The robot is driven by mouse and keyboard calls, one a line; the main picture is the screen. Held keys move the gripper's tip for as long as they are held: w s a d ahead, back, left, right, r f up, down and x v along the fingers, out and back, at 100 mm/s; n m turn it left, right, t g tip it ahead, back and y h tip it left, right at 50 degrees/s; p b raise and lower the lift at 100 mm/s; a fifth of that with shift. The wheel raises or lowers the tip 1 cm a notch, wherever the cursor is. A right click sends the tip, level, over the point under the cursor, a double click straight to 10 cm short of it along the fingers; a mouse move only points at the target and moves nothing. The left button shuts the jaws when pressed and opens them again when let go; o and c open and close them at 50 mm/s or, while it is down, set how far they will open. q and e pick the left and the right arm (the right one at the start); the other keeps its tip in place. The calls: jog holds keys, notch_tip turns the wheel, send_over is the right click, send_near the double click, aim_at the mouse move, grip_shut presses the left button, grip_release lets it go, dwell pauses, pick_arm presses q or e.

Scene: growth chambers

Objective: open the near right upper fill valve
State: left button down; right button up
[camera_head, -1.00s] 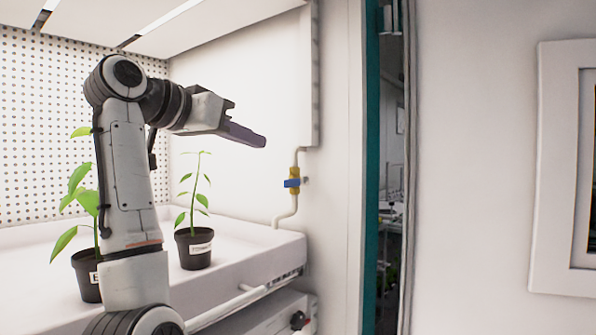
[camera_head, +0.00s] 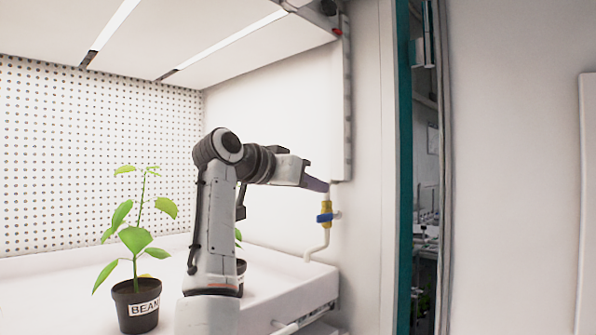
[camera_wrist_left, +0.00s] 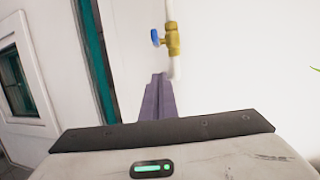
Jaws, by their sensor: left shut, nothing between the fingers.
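The fill valve is a brass body (camera_head: 326,208) with a blue handle (camera_head: 324,218), on a white pipe against the chamber's right wall. The handle lies across the pipe. In the left wrist view the brass body (camera_wrist_left: 173,42) is above the fingers and the blue handle (camera_wrist_left: 156,38) points left. My left gripper (camera_head: 322,187) has purple fingers, shut with nothing between them. In the head view the fingertips appear just above the valve; contact cannot be made out. The fingers also show in the left wrist view (camera_wrist_left: 157,92). My right gripper is not in view.
A potted plant labelled BEAN (camera_head: 136,305) stands on the white tray (camera_head: 285,288) at left. A second pot (camera_head: 241,270) is partly hidden behind my left arm. A teal door edge (camera_head: 404,170) and a narrow opening are right of the valve.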

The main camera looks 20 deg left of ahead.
aim_at(330, 217)
pick_arm(q)
jog(key=shift+w+d+f, duration=0.1)
jog(key=shift+f, duration=0.95)
jog(key=shift+w+f, duration=0.1)
jog(key=shift+f, duration=0.9)
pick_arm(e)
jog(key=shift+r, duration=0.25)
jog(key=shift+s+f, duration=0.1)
